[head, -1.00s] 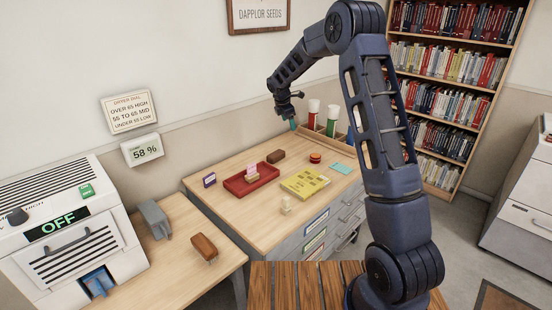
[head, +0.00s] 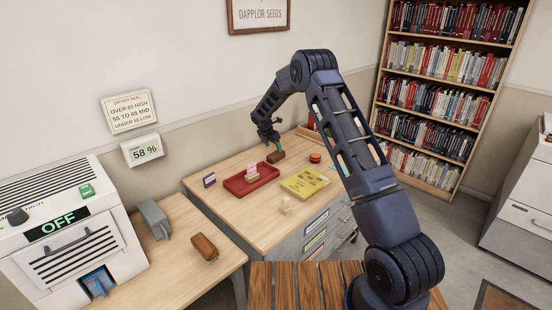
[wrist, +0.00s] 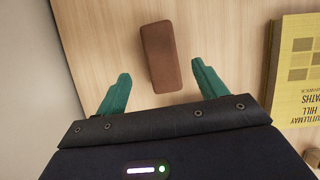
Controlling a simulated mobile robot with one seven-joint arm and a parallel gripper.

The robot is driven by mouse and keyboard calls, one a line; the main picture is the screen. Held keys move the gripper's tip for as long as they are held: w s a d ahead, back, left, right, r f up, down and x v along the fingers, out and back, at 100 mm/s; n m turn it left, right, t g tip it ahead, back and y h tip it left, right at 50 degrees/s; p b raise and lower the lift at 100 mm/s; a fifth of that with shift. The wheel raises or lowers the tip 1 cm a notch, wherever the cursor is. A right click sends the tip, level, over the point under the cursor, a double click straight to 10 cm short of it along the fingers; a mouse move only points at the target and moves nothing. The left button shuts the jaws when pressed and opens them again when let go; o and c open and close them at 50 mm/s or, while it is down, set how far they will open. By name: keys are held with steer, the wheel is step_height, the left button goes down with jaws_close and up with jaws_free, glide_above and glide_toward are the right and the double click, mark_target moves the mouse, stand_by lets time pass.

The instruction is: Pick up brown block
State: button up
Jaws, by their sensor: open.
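The brown block (head: 277,156) lies on the wooden cabinet top, behind the red tray. In the wrist view the brown block (wrist: 160,57) lies lengthwise, its near part between my two green fingers in the picture, with a gap on each side. My gripper (head: 273,145) is open and empty, pointing down over the block. It also shows in the wrist view (wrist: 160,70). I cannot tell how far above the wood the fingertips are.
A red tray (head: 236,187) with a pink item stands left of the block. A yellow book (head: 305,183) and a red round object (head: 315,157) lie to the right. A brown brush (head: 204,247) lies on the side table. The wall is behind.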

mark_target(276, 153)
steer(key=shift+x, duration=3.25)
steer(key=shift+s+d+f, duration=0.15)
steer(key=shift+f, duration=0.15)
steer(key=shift+c, duration=0.4)
steer(key=c, duration=1.4)
jaws_close()
steer(key=shift+r, duration=0.2)
